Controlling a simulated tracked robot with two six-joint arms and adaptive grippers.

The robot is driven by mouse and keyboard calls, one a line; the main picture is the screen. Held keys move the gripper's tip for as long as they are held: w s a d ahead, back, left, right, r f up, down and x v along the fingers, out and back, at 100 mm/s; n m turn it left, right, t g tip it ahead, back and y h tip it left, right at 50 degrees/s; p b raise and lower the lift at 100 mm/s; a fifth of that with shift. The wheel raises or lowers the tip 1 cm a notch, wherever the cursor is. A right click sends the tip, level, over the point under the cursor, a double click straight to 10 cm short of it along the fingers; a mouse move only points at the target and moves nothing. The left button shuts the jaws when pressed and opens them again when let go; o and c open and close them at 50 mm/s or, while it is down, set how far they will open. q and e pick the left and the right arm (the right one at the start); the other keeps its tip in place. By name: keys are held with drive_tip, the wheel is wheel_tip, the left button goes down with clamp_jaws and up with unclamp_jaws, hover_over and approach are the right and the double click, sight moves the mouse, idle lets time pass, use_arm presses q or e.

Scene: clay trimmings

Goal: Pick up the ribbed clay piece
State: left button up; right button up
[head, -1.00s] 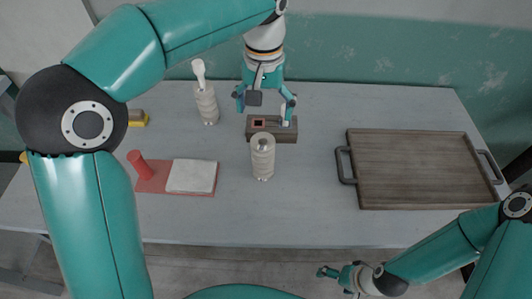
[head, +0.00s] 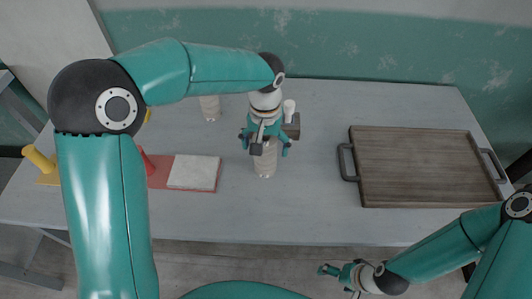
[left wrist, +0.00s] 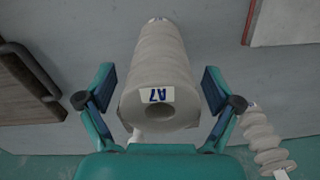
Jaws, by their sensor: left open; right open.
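A pale ribbed clay cylinder (head: 265,166) stands upright at the middle of the table. In the left wrist view this cylinder (left wrist: 155,60) carries an "A7" label and has a hole in its end. My left gripper (head: 270,150) is open over its upper part, with a finger on each side and visible gaps. A second pale piece (head: 209,108), further back and left, is partly hidden by my left arm. It looks more deeply ribbed in the left wrist view (left wrist: 262,140), outside the fingers. My right gripper (head: 325,270) is open and empty in front of the table.
A wooden tray with dark handles (head: 415,165) lies at the right. A white slab (head: 194,172) lies on a red board left of the cylinder, near a red cylinder (head: 147,162). A brown block (head: 292,129) stands behind my left gripper. The front centre is clear.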

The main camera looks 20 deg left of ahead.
use_arm(q)
drive_tip(key=shift+f, duration=0.35)
drive_tip(key=c, duration=1.7)
drive_tip(key=shift+w, duration=0.1)
clamp_jaws()
drive_tip(key=shift+r, duration=0.15)
